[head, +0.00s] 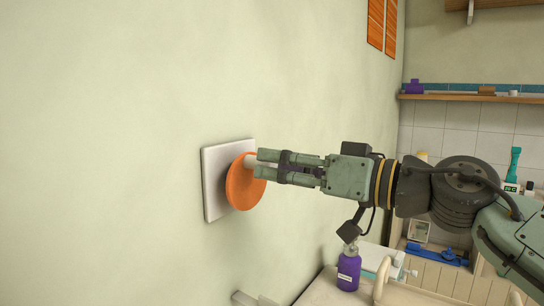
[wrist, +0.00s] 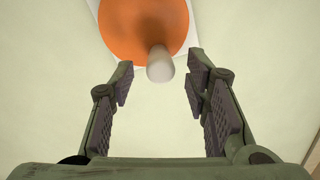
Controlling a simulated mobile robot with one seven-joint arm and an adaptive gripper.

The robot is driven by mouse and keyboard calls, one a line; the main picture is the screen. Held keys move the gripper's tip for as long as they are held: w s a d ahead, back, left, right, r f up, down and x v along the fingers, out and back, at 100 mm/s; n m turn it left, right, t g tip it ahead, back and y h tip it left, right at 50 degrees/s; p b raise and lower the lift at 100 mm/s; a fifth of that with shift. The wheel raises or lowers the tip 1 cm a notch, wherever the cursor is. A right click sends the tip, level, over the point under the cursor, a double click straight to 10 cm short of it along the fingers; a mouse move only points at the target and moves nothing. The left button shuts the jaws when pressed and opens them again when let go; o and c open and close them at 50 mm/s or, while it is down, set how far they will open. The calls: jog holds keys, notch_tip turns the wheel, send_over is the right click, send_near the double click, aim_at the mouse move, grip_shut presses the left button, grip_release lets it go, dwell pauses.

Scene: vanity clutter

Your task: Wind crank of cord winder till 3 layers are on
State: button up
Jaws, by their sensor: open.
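The cord winder is on the wall: a pale square plate (head: 216,190) with an orange disc (head: 242,188) in front of it. A whitish crank knob (head: 250,161) sticks out from the disc near its upper edge, partly behind my fingers. In the wrist view the orange disc (wrist: 140,22) is at the top, and the knob (wrist: 160,66) points toward me between and just beyond the fingertips. My gripper (wrist: 160,78) is open, with a gap on both sides of the knob. In the head view my gripper (head: 262,163) reaches in from the right. No cord layers can be made out.
A purple bottle (head: 348,271) stands on the counter below my wrist. A wooden shelf (head: 470,97) with small items is at the back right. Orange panels (head: 376,24) hang high on the wall. The wall left of the winder is bare.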

jog(key=shift+x, duration=1.05)
grip_shut()
